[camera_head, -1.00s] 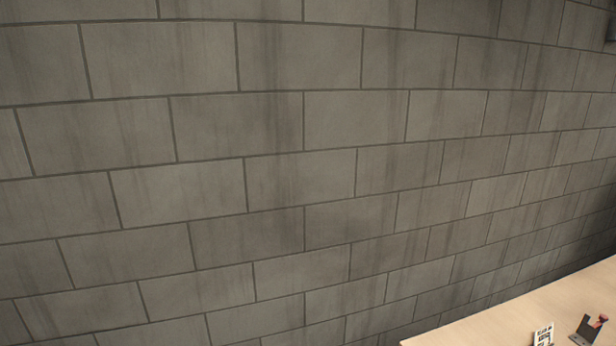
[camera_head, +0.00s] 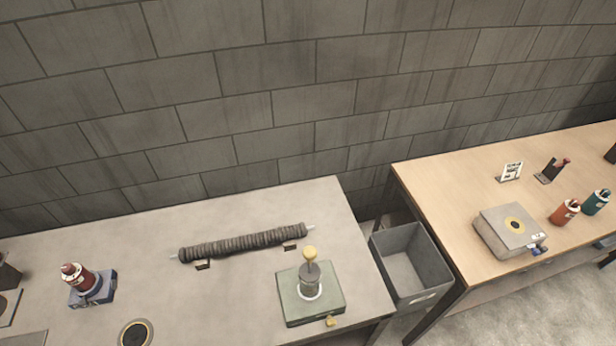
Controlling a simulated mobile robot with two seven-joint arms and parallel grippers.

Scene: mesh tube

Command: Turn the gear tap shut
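A green box (camera_head: 297,308) stands at the front right of the grey table. It carries an upright grey cylinder (camera_head: 309,279) with a yellow knob (camera_head: 310,254) on top. A small yellow tap-like part (camera_head: 331,321) sits at its front edge. Neither of my grippers is in view.
A ribbed dark tube (camera_head: 243,242) lies across the grey table (camera_head: 150,235). A red-and-white bottle (camera_head: 79,277) stands on a blue base at left. A grey bin (camera_head: 393,245) fills the gap before the wooden table (camera_head: 450,185), which holds orange (camera_head: 563,212) and teal (camera_head: 595,202) bottles.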

